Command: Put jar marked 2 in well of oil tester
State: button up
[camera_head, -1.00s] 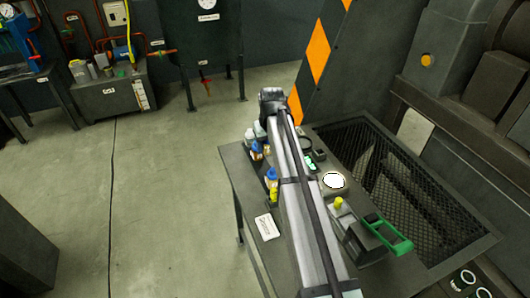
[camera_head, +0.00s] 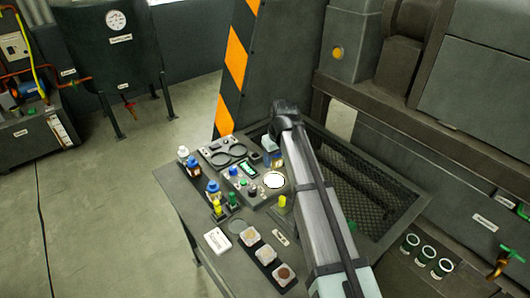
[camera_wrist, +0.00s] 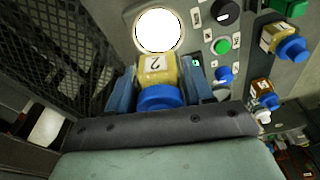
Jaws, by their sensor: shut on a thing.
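The jar marked 2 (camera_wrist: 158,67) has amber contents, a white label and a blue cap. In the wrist view it is between the two blue fingers of my gripper (camera_wrist: 158,84), which is shut on it. In the head view my gripper (camera_head: 272,158) is at the far right edge of the oil tester (camera_head: 262,199), a grey panel with a bright white disc (camera_head: 274,180), knobs and a small green display. The disc also shows in the wrist view (camera_wrist: 158,30), just beyond the jar. I cannot make out the well for certain, nor the jar's height above the panel.
Other capped jars (camera_head: 213,188) stand along the table's left side. A dark tray (camera_head: 257,246) with several small dishes and a white card (camera_head: 218,240) lie at the front. A mesh-walled bay (camera_head: 375,185) is to the right. A striped post (camera_head: 236,60) stands behind.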

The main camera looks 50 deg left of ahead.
jog(key=shift+s+d+n, duration=0.1)
jog(key=shift+s+n, duration=0.05)
jog(key=shift+n, duration=0.65)
jog(key=shift+f, duration=0.15)
send_over(274, 181)
jog(key=shift+f, duration=2.3)
jog(key=shift+d+f, duration=0.15)
jog(key=shift+f, duration=1)
dwell(0.8)
jog(key=o, duration=1)
jog(key=shift+c, duration=0.2)
jog(key=shift+o, duration=0.9)
jog(key=shift+r, duration=4.55)
